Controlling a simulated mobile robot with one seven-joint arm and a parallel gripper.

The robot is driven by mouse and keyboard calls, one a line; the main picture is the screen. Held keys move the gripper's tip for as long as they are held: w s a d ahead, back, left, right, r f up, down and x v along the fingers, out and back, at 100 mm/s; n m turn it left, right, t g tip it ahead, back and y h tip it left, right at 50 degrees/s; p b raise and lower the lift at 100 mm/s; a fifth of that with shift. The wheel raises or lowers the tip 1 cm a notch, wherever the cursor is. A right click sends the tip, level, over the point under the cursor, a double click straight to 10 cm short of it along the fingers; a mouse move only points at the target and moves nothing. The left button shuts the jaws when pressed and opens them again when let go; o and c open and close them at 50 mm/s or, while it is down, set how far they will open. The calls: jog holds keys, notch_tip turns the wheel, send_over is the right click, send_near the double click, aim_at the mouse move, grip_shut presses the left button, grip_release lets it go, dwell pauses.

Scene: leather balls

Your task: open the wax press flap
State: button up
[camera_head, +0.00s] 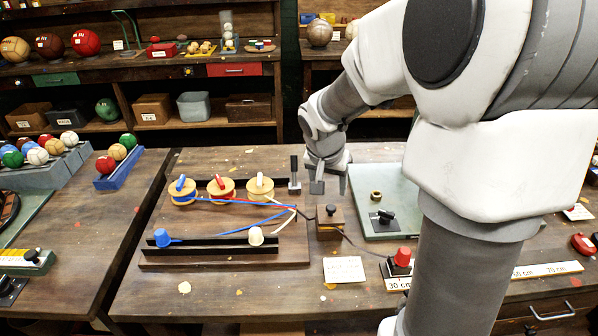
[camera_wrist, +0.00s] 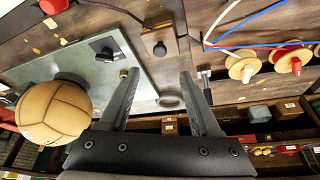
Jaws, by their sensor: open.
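A small brown wooden box with a black knob on top (camera_head: 329,222) stands on the bench at the right end of the thread board; it is likely the wax press. A dark cable runs from it. It also shows in the wrist view (camera_wrist: 158,42), beyond my fingertips, top closed as far as I can see. My gripper (camera_head: 329,182) is above the bench, behind the box in the head view, apart from it. In the wrist view my gripper (camera_wrist: 158,77) is open, with nothing between its fingers. A separate flap edge is too small to make out.
The thread board (camera_head: 225,246) holds several spools and coloured threads. A dark post (camera_head: 294,176) stands close left of my gripper. A grey-green plate (camera_head: 398,185) carries a black knobbed piece (camera_head: 382,217). A red button (camera_head: 402,257) is front right. A tan ball (camera_wrist: 53,112) shows in the wrist view.

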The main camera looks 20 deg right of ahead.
aim_at(331, 207)
jog(key=b+x, duration=0.1)
jog(key=x, duration=1)
jog(key=shift+b, duration=0.35)
jog(key=shift+r, duration=0.1)
jog(key=shift+c, duration=0.3)
grip_shut()
dwell(0.4)
